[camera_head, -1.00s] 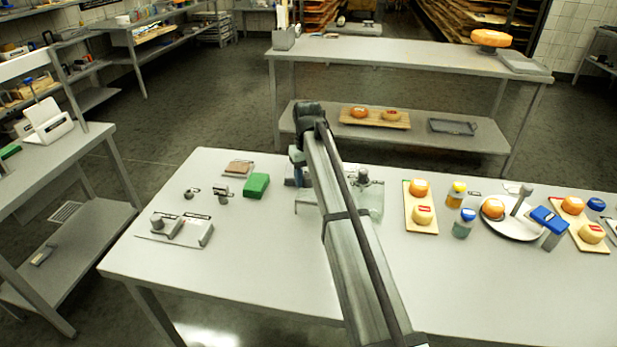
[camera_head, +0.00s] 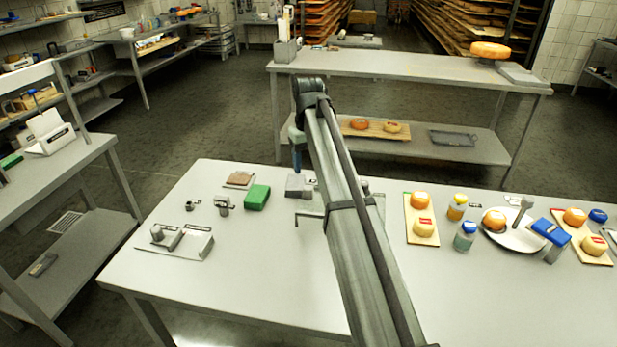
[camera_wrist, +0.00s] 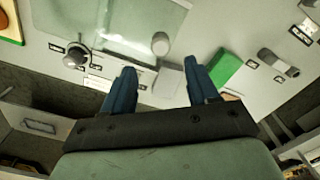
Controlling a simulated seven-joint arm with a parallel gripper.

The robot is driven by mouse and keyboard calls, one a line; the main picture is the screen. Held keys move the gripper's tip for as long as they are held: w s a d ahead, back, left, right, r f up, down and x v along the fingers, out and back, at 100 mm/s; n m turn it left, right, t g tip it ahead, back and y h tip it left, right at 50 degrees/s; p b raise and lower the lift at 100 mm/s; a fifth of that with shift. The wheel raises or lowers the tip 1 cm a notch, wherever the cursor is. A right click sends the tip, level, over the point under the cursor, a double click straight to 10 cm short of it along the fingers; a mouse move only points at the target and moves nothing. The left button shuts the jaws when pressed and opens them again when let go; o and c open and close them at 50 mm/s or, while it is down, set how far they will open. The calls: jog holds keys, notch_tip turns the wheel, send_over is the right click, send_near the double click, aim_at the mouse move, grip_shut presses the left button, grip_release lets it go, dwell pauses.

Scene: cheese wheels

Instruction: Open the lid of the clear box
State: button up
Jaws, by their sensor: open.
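The clear box (camera_wrist: 115,22) is a see-through, greenish container on the table, partly cut off at the top of the wrist view. A grey round knob (camera_wrist: 160,43) shows at its right edge; I cannot tell whether it belongs to the lid. In the head view my arm hides most of the box. I cannot tell whether the lid is shut. My gripper (camera_wrist: 158,73) has two blue fingers spread apart with nothing between them. It is above the table, apart from the box. One blue finger also shows in the head view (camera_head: 297,148).
A green block (camera_head: 257,196) and a grey block (camera_head: 296,186) lie left of my arm. A dark knobbed device (camera_wrist: 75,57) is beside the box. To the right are a cheese board (camera_head: 421,232), bottles and a white plate (camera_head: 512,240).

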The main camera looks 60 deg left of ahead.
notch_tip(320, 180, up, 4)
jog(key=shift+r, duration=0.1)
dwell(0.7)
